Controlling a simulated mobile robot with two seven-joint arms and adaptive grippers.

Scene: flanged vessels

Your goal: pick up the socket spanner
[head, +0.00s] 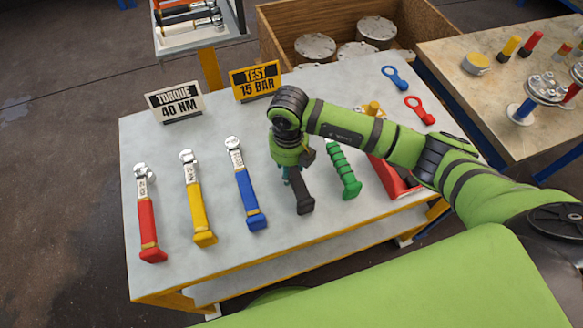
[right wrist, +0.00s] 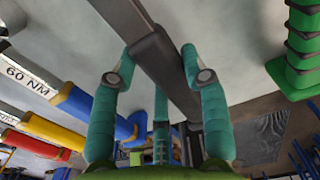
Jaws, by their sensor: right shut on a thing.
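The socket spanner, which I take to be the dark grey tool (head: 301,194), lies in the row of tools on the table, between the blue wrench and the green ribbed tool. Its upper end is hidden under my right wrist. My right gripper (head: 287,171) comes down over it from above. In the right wrist view the teal fingers (right wrist: 158,62) are shut on both sides of the dark grey bar (right wrist: 178,75). I cannot tell if the tool touches the tabletop. My left gripper is not in view.
Red (head: 148,222), yellow (head: 199,212) and blue (head: 250,198) wrenches lie to the left on the table (head: 222,140). A green ribbed tool (head: 343,174) lies close on the right. Two signs stand behind.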

